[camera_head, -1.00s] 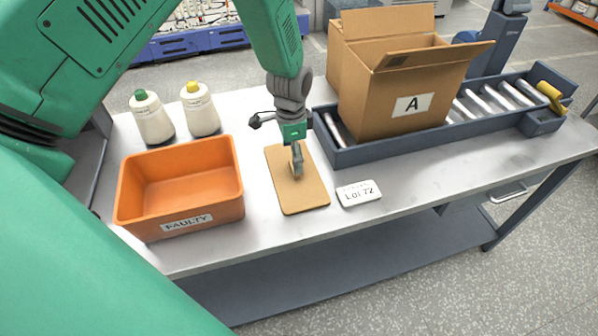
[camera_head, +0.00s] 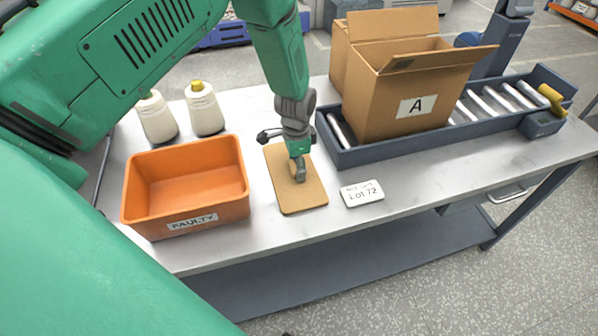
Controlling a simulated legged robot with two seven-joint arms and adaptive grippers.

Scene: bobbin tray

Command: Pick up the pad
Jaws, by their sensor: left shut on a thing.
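The pad (camera_head: 302,200) is a flat tan rectangle with rounded corners. It is at the middle of the white table, between the orange bin and the small white card. My left gripper (camera_head: 299,176) points down over the pad's middle. It is shut on the pad, at a small tan part between its fingers. The fingers hide some of this grip. I cannot tell whether the pad is clear of the table. My right gripper does not show.
The orange "FAULTY" bin (camera_head: 186,223) is left of the pad. The "Lot 72" card (camera_head: 362,193) lies close on the right. An open carton marked A (camera_head: 405,115) sits on a roller conveyor (camera_head: 375,154) at the back right.

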